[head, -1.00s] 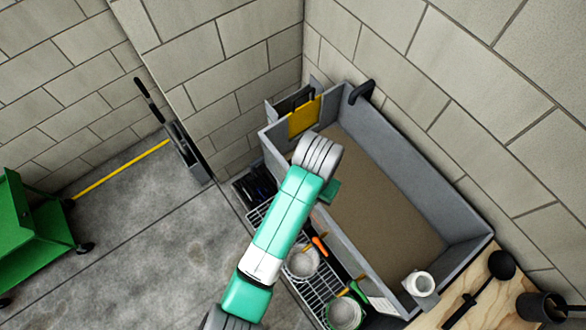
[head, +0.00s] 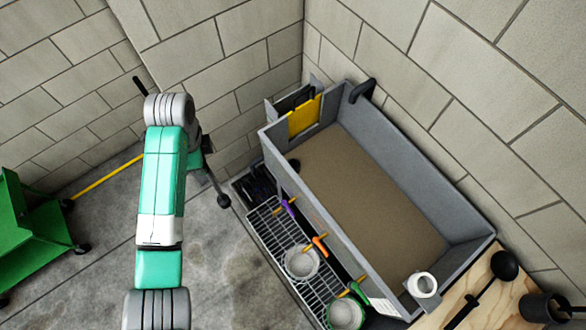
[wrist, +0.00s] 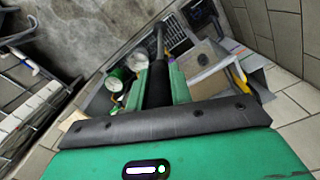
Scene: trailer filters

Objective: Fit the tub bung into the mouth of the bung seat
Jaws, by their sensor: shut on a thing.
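My gripper (wrist: 160,76) is shut on the black handle of a long, thin-stemmed thing that I take to be the tub bung (wrist: 158,50). In the head view the bung (head: 223,201) shows as a dark rounded end, hanging over the floor left of the trough and apart from it. The gripper's fingers are mostly hidden behind my wrist there. A dark round thing (head: 293,165) at the trough's left inner corner may be the bung seat; its mouth cannot be made out.
The grey trough (head: 465,252) has a brown bottom. A wire rack (head: 262,222) with buckets (head: 301,262) stands along its front. A yellow panel (head: 304,117) is at its far end. A green cart (head: 25,235) is at left; floor between is open.

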